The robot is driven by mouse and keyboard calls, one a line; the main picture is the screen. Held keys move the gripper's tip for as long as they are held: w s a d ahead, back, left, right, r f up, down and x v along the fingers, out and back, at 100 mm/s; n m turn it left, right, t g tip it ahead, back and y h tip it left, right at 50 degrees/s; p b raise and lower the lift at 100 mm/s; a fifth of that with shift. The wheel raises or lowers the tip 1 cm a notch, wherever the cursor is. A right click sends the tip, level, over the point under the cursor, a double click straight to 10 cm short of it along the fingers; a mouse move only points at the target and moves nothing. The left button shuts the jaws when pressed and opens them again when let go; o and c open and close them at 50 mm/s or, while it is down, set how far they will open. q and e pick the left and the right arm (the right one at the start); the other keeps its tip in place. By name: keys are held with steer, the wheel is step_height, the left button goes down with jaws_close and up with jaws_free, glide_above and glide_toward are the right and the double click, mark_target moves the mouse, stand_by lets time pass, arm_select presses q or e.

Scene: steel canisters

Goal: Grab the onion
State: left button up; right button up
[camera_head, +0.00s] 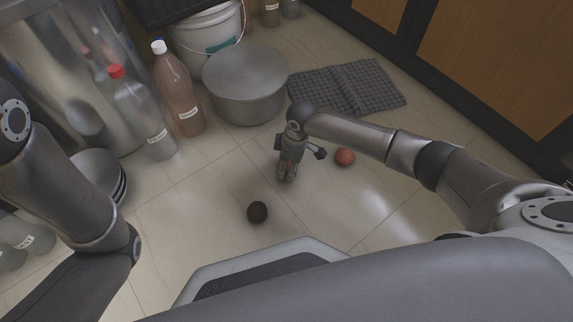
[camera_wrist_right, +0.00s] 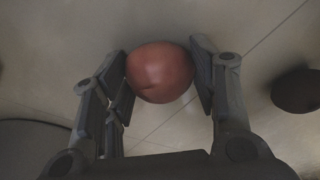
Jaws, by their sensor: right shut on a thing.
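A reddish-brown round onion (camera_wrist_right: 160,72) sits between the two fingers of my right gripper (camera_wrist_right: 160,85) in the right wrist view, with a finger on each side of it. In the head view my right gripper (camera_head: 287,174) points down at the middle of the floor and is shut on the onion. The fingers mostly hide the onion there, and I cannot tell whether it touches the floor. My left arm comes in from the left, but its gripper is out of view.
A red round thing (camera_head: 344,157) lies right of the right gripper, and a dark ball (camera_head: 257,212) lies nearer me. A steel pot (camera_head: 246,84), bottles (camera_head: 178,92) and a bucket (camera_head: 207,38) stand behind. A grey mat (camera_head: 345,88) lies back right. Open tiles surround the gripper.

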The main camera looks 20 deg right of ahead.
steer(key=shift+c, duration=0.7)
steer(key=shift+r, duration=0.1)
